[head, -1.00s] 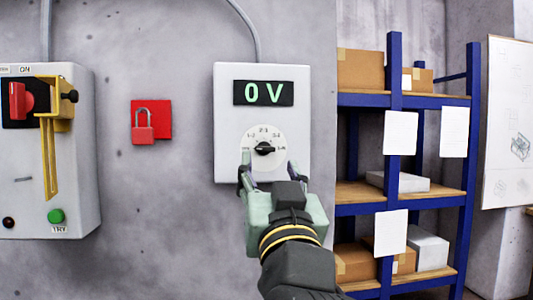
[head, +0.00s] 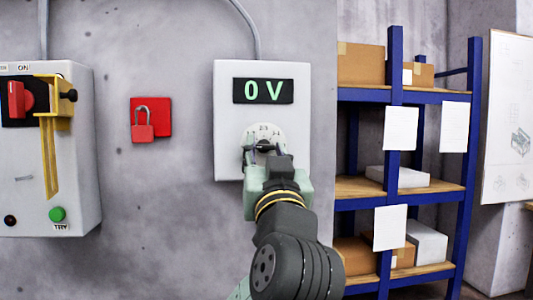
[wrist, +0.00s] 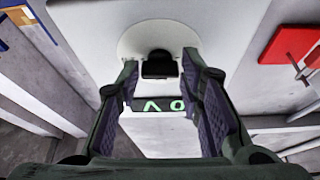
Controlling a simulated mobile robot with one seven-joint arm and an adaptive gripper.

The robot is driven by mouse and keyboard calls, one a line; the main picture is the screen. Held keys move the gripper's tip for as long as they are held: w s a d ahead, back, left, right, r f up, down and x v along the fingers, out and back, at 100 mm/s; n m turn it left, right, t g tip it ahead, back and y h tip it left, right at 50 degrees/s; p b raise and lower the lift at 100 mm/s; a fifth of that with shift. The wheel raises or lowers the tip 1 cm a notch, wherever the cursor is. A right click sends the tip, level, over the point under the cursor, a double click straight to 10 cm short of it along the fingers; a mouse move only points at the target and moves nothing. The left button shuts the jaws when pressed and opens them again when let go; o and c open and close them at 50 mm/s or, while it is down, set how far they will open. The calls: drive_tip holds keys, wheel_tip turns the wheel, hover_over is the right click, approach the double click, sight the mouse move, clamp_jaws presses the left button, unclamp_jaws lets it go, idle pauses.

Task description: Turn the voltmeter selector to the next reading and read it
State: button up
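The voltmeter (head: 226,120) is a pale grey wall box. Its display (head: 263,91) reads 0 V in green, and the display also shows upside down in the wrist view (wrist: 158,104). Below it is a round white dial (head: 279,133) with a black selector knob (head: 264,144). My gripper (head: 263,157) is in front of the dial and hides its lower part. In the wrist view the gripper (wrist: 160,75) is open, with one finger on each side of the knob (wrist: 158,66) and gaps between. I cannot tell which mark the knob points to.
A red padlock (head: 143,131) hangs on a red plate left of the voltmeter. Farther left is a grey switch box (head: 85,160) with a red handle (head: 17,99), a yellow bracket and a green button. Blue shelving (head: 396,105) with boxes stands to the right.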

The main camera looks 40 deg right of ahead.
drive_tip(key=c, duration=0.7)
drive_tip(key=shift+m, duration=0.4)
drive_tip(key=m+h, duration=0.1)
drive_tip(key=m, duration=0.1)
drive_tip(key=m+g+p, duration=0.1)
drive_tip(key=m, duration=0.1)
drive_tip(key=m+g+h+p, duration=0.1)
drive_tip(key=m, duration=0.1)
drive_tip(key=shift+w+a+r+h, duration=0.1)
drive_tip(key=shift+a+r+h, duration=0.1)
drive_tip(key=shift+r+h, duration=0.1)
drive_tip(key=shift+f+m+g+h+p, duration=0.1)
drive_tip(key=shift+m+g+h+p, duration=0.1)
drive_tip(key=shift+m+g+p, duration=0.65)
drive_tip(key=shift+m+g+h+p, duration=0.2)
drive_tip(key=shift+m+g+p, duration=0.15)
drive_tip(key=shift+m, duration=1)
drive_tip(key=o, duration=1.2)
drive_tip(key=shift+c, duration=0.2)
